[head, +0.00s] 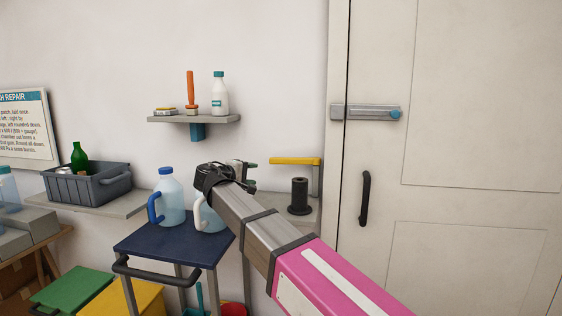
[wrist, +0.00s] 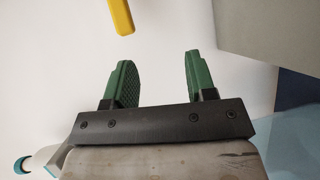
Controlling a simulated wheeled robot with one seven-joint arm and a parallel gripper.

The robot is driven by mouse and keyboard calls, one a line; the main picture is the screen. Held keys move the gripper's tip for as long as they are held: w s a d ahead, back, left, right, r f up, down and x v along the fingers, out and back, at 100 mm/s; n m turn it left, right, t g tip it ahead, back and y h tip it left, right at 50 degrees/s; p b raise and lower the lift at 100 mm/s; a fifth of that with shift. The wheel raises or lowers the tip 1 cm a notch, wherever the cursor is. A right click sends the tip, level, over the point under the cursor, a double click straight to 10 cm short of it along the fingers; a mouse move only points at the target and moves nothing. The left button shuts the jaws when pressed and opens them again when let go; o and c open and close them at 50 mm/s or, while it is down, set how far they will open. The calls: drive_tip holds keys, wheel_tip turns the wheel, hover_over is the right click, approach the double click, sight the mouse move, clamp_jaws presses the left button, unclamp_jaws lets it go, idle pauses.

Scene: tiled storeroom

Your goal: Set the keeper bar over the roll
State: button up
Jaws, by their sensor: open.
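The keeper bar (head: 295,160) is a yellow bar lying level, joined at its right end to a thin grey upright by the door frame. Its end also shows at the top of the wrist view (wrist: 121,14), beyond my fingertips and left of the gap between them. The roll (head: 299,195) is a black spool standing upright on a small grey shelf, below the bar and apart from it. My gripper (head: 251,175) is open, with green fingers, left of the bar and roll. In the wrist view my gripper (wrist: 160,62) has nothing between its fingers.
A navy trolley (head: 160,245) carries a jug (head: 172,198) and a second jug (head: 208,218) partly behind my arm. A wall shelf (head: 195,118) with a white bottle (head: 220,95) hangs above. A grey crate (head: 95,185) stands left. The closed door (head: 480,210) is at right.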

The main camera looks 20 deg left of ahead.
sight(275, 162)
drive_tip(key=w+d+r+h, duration=0.1)
drive_tip(key=w+d, duration=0.1)
drive_tip(key=w, duration=0.1)
drive_tip(key=w+d+r+m+h, duration=0.1)
drive_tip(key=w+d, duration=0.1)
drive_tip(key=w, duration=0.1)
drive_tip(key=w+d+h, duration=0.1)
drive_tip(key=w+d, duration=0.1)
drive_tip(key=d, duration=0.1)
drive_tip(key=shift+w+r+m, duration=0.3)
drive_tip(key=shift+w+r, duration=0.1)
clamp_jaws()
